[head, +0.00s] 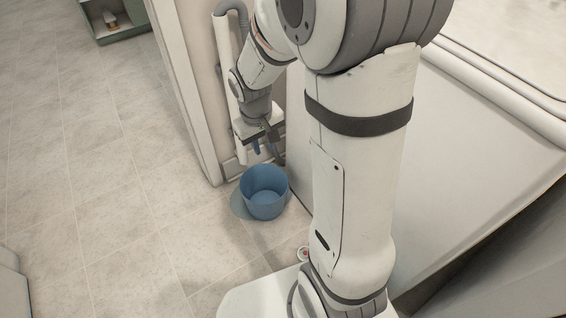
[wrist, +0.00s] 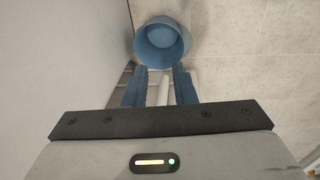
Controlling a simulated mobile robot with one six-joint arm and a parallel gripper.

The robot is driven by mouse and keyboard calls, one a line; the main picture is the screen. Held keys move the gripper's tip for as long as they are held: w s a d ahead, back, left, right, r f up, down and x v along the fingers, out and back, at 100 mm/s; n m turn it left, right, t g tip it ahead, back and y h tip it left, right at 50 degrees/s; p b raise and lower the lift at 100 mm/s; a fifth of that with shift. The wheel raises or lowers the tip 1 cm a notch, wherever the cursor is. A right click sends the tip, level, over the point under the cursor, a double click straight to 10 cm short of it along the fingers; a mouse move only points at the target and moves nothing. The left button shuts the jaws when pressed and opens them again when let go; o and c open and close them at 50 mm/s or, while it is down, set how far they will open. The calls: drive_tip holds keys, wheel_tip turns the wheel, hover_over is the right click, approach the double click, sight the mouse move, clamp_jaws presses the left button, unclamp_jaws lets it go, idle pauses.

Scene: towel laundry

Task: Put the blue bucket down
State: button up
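The blue bucket (head: 264,194) stands upright on the tiled floor beside the wall corner, and it looks empty. My gripper (head: 266,149) is above the bucket in the head view, pointing down. In the wrist view the gripper's two blue fingers (wrist: 160,70) are spread with a clear gap and nothing held between them. The bucket (wrist: 163,45) shows just past the fingertips. Whether a fingertip still touches its rim I cannot tell.
A white pipe (head: 226,75) runs down the wall behind my gripper. A large white appliance (head: 460,150) is on the right. A green shelf unit (head: 118,20) stands at the top left. The tiled floor (head: 100,190) to the left is clear.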

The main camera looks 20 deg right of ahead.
drive_tip(key=s+r+m, duration=0.1)
drive_tip(key=s+r, duration=0.3)
drive_tip(key=s, duration=0.3)
drive_tip(key=s+r+m+y, duration=0.1)
drive_tip(key=s+r, duration=0.3)
drive_tip(key=s, duration=0.3)
drive_tip(key=shift+s+r, duration=0.15)
wheel_tip(320, 180, up, 34)
drive_tip(key=t+p, duration=0.1)
drive_tip(key=p, duration=2.9)
drive_tip(key=shift+s+t+p, duration=0.2)
drive_tip(key=shift+t+p, duration=0.1)
drive_tip(key=shift+p, duration=0.1)
